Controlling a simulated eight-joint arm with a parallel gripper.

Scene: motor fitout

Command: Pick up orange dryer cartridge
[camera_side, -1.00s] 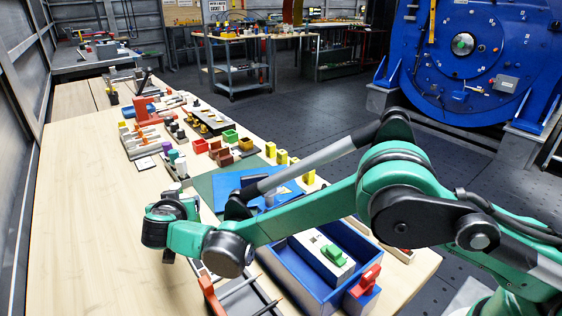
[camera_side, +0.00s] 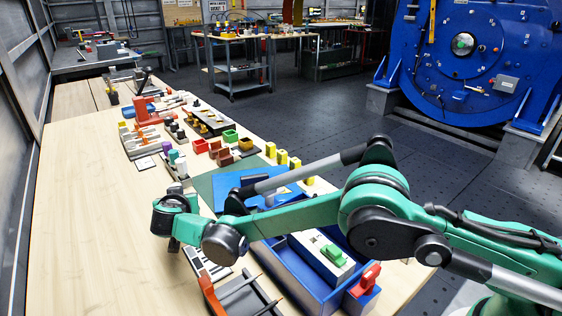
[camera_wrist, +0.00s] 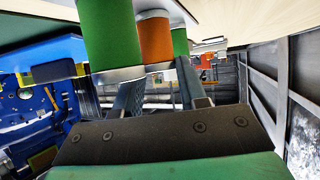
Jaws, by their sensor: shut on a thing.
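The orange dryer cartridge (camera_wrist: 155,40) is in the wrist view, upright in line between my two fingers, with a pale metallic end toward me. My gripper (camera_wrist: 160,84) is shut on it; the exact contact at the fingertips is partly hidden. A large green cylinder (camera_wrist: 107,32) stands just left of the orange one and a second green cylinder (camera_wrist: 180,42) just right of it. In the side view my gripper (camera_side: 173,244) points down over the table's near part, and the cartridge cannot be made out there.
A grey tray with an orange-red handle (camera_side: 211,296) and a black-and-white striped piece (camera_side: 205,262) lie close to my gripper. A blue bin (camera_side: 310,277) is to the right. Bare wooden table (camera_side: 90,235) lies to the left.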

